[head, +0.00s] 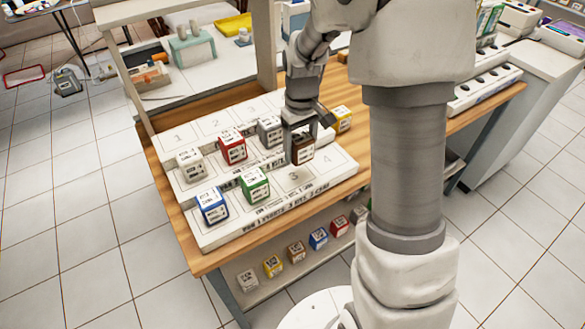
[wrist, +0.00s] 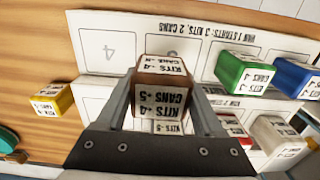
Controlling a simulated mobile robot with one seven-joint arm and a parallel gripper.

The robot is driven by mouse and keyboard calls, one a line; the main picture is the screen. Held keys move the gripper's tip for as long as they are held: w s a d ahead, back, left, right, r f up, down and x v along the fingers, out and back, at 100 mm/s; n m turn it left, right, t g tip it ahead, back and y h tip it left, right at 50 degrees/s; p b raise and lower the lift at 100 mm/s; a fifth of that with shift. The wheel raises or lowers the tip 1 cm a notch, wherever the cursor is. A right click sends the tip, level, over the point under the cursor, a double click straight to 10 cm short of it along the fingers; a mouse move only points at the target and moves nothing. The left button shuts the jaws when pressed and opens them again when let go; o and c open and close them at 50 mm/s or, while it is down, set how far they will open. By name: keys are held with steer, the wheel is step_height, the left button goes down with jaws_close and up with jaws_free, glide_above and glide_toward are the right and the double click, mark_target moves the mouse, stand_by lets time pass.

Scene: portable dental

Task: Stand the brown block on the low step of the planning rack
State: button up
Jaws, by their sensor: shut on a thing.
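The brown block (head: 302,149) is between the fingers of my gripper (head: 301,130), shut on it. In the wrist view the brown block (wrist: 162,85) is upright, with printed labels on its top and side, between the fingertips (wrist: 165,97). The planning rack (head: 340,166) is a white stepped stand with numbered places. Its low step carries a blue block (head: 212,205) and a green block (head: 254,184); places 3 and 4 are bare. The brown block appears over the rack, right of the green block. I cannot tell its exact height. In the wrist view it partly covers the 3.
White (head: 190,165), red (head: 232,147) and grey (head: 269,130) blocks stand on the middle step. A yellow block (head: 342,118) is on the wooden table (head: 180,222) beyond the rack's right end. Several blocks sit on the lower shelf (head: 263,292). A wooden post stands behind the rack.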

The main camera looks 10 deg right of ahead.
mark_target(294, 176)
steer(key=shift+s+a+f, duration=0.25)
steer(key=shift+a+f, duration=0.05)
steer(key=shift+a, duration=0.15)
steer(key=shift+s+a+f, duration=0.2)
steer(key=shift+a+f, duration=0.05)
steer(key=shift+a, duration=0.15)
steer(key=shift+a+f, duration=0.1)
steer(key=shift+f, duration=0.1)
steer(key=shift+f+b, duration=0.4)
steer(key=shift+f, duration=1.45)
steer(key=shift+f, duration=0.2)
steer(key=o, duration=1.4)
steer(key=shift+r, duration=0.15)
